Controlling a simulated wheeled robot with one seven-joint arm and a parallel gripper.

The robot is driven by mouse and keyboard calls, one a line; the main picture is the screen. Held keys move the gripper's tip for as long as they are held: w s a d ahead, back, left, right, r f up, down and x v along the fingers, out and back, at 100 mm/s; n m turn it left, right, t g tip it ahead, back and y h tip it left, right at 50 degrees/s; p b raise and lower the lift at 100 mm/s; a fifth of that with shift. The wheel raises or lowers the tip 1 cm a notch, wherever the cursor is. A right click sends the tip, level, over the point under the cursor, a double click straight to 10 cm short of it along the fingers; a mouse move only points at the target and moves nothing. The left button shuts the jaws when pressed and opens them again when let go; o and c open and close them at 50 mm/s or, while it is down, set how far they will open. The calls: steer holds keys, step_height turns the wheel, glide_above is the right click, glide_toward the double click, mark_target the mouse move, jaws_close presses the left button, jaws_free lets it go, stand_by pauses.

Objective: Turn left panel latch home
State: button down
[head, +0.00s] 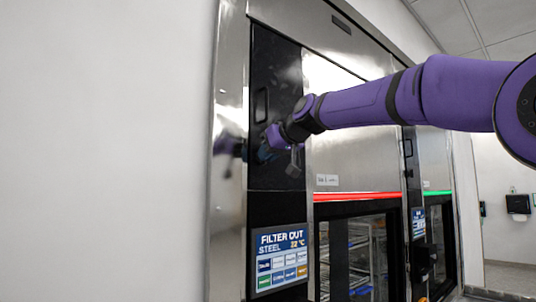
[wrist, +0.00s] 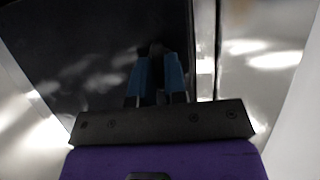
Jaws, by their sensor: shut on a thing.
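The left panel (head: 275,75) is a tall, dark, glossy panel in the steel washer front, and it fills much of the wrist view (wrist: 90,60). My gripper (head: 262,153) is at the panel's lower part, near its left edge. In the wrist view my gripper's two blue fingers (wrist: 158,78) are close together with a dark piece between them, against the panel. This looks like the left panel latch (wrist: 157,52), but it is dark on dark, so its shape and angle cannot be told. In the head view the gripper hides it.
A control screen (head: 281,258) reading "FILTER OUT" is below the panel. A black recessed handle (head: 261,105) is above my gripper. A washer door with a red light bar (head: 357,197) is to the right. A white wall (head: 105,150) fills the left side.

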stand_by(0.4)
steer(key=c, duration=1.2)
jaws_free()
steer(key=shift+o, duration=0.2)
steer(key=v, duration=1)
steer(key=shift+s+d, duration=0.2)
steer(key=shift+s, duration=0.1)
steer(key=shift+r, duration=0.15)
